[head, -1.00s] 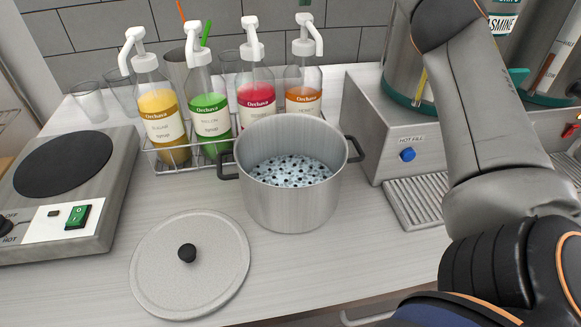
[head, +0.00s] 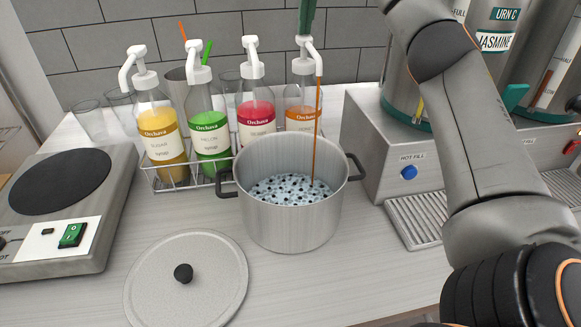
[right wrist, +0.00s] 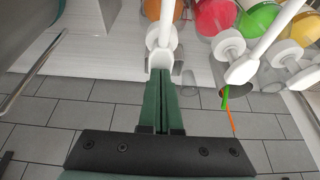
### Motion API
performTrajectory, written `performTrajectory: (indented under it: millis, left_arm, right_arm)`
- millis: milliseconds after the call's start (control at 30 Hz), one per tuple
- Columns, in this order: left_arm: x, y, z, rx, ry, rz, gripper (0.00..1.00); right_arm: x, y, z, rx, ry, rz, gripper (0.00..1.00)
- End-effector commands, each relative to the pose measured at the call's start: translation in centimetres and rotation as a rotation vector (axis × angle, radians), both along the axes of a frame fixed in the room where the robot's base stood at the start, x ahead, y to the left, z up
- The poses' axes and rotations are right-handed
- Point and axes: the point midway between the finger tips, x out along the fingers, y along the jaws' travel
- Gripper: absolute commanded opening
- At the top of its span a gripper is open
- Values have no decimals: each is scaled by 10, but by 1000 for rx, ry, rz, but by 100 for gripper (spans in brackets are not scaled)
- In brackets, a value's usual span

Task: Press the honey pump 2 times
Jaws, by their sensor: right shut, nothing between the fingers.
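The honey pump is the white pump (head: 304,44) on the orange-labelled bottle (head: 302,115), rightmost in the row; the small label print is hard to read. My right gripper (head: 306,28) has its green fingers shut, with their tips at the top of this pump. The right wrist view shows the closed fingers (right wrist: 160,75) over the white pump head (right wrist: 160,58). A thin brown stream (head: 316,125) runs from its spout into the steel pot (head: 290,220), which holds pale, dark-speckled contents. How far the pump is depressed is hard to tell. My left gripper is out of view.
Red (head: 256,115), green (head: 210,135) and yellow (head: 162,135) syrup bottles share the wire rack. A lid (head: 187,275) lies in front, left of the pot. A hot plate (head: 60,200) stands at left, a dispenser (head: 405,150) at right.

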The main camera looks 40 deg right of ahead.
Motion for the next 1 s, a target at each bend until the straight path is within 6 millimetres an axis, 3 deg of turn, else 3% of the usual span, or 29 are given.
performTrajectory:
  millis: [667, 1000]
  left_arm:
    - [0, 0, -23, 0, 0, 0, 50]
    - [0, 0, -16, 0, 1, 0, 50]
  right_arm:
    - [-1, 0, -33, 2, 12, -1, 0]
    - [-1, 0, -27, 2, 14, -1, 0]
